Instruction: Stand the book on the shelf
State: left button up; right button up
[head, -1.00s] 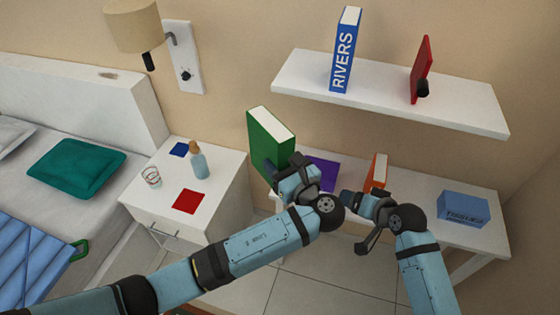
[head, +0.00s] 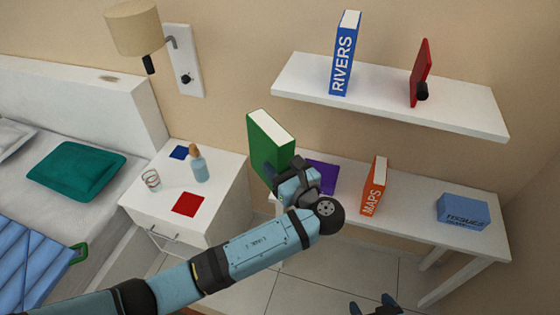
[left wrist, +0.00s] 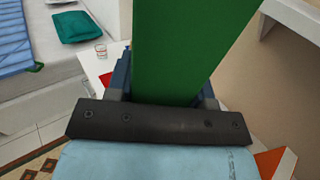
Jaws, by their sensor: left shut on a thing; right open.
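A green book (head: 270,143) is held upright, slightly tilted, by my left gripper (head: 276,174) in front of the wall, to the left of and below the white wall shelf (head: 395,97). The green book also fills the middle of the left wrist view (left wrist: 190,50), with its lower part between the fingers. On the shelf a blue book marked RIVERS (head: 344,55) stands at the left, and a red book or panel (head: 420,70) leans by a black piece at the right. My right gripper (head: 375,305) is open and empty at the bottom edge, mostly out of view.
Below the shelf, a white desk (head: 415,190) carries an orange MAPS book (head: 374,186), a purple item (head: 322,176) and a blue tissue box (head: 463,210). A nightstand (head: 225,180) holds a bottle (head: 198,165) and a glass. The shelf between its two items is clear.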

pick_arm(q)
jog(key=shift+a, duration=0.1)
jog(key=shift+a+f, duration=0.3)
pick_arm(e)
jog(key=c, duration=0.6)
pick_arm(q)
jog(key=s+a+m+t+h, duration=0.1)
jog(key=s+a+m+h, duration=0.1)
jog(key=a, duration=0.4)
jog(key=s+a+r+m+t+h, duration=0.1)
jog(key=s+a+m+h, duration=0.2)
jog(key=a+h, duration=0.2)
jog(key=s+a+m+t+h, duration=0.2)
jog(key=a+h, duration=0.2)
jog(key=a, duration=0.4)
jog(key=shift+s+a+r+m, duration=0.15)
jog(key=shift+s+a+m, duration=0.05)
jog(key=shift+s+m, duration=0.2)
pick_arm(e)
jog(key=shift+a, duration=0.1)
jog(key=shift+c, duration=0.2)
pick_arm(q)
jog(key=shift+w+h, duration=0.1)
jog(key=shift+h, duration=0.3)
pick_arm(e)
jog(key=shift+s, duration=0.15)
